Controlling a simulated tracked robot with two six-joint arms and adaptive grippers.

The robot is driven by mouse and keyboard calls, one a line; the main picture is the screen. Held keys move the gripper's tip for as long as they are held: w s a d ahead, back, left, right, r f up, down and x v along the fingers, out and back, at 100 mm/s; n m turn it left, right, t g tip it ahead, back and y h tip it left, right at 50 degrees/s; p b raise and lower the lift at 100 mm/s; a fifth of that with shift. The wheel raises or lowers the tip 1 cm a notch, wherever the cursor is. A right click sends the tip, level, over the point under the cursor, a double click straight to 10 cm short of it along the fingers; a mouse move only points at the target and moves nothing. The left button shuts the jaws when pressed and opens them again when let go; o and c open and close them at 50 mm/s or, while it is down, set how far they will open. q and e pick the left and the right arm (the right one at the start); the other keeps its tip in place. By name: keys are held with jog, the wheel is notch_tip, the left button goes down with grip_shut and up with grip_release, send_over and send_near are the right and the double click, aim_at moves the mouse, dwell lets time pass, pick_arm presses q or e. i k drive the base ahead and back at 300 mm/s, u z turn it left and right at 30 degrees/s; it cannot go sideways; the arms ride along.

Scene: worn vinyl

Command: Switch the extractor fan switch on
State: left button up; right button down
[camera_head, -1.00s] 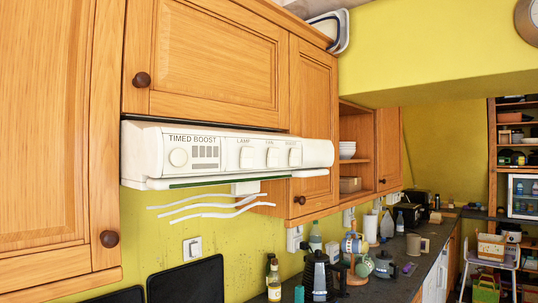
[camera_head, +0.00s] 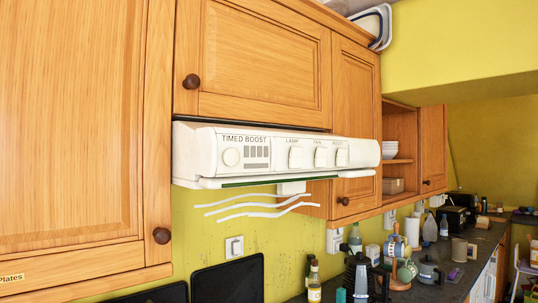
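The white extractor hood (camera_head: 212,155) is mounted under the wooden wall cabinets, left of centre. Its front panel carries a round knob (camera_head: 231,157) and a grey grid beside it under the words "TIMED BOOST". To the right are three white rocker switches: the lamp switch (camera_head: 295,157), the fan switch (camera_head: 321,157) under the label "FAN", and a third switch (camera_head: 342,157) with a label too small to read surely. I cannot tell which way the fan switch is tilted. Neither of my grippers is in view.
Wooden cabinet doors (camera_head: 262,65) surround the hood above and to the left. A wall switch (camera_head: 234,247) sits on the yellow wall below. Bottles, a moka pot, mugs (camera_head: 397,247) and other items crowd the counter at lower right. The space before the hood is clear.

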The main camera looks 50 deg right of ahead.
aim_at(321, 153)
jog(key=u, duration=0.2)
jog(key=k, duration=1.55)
jog(key=z, duration=0.8)
jog(key=i, duration=1.1)
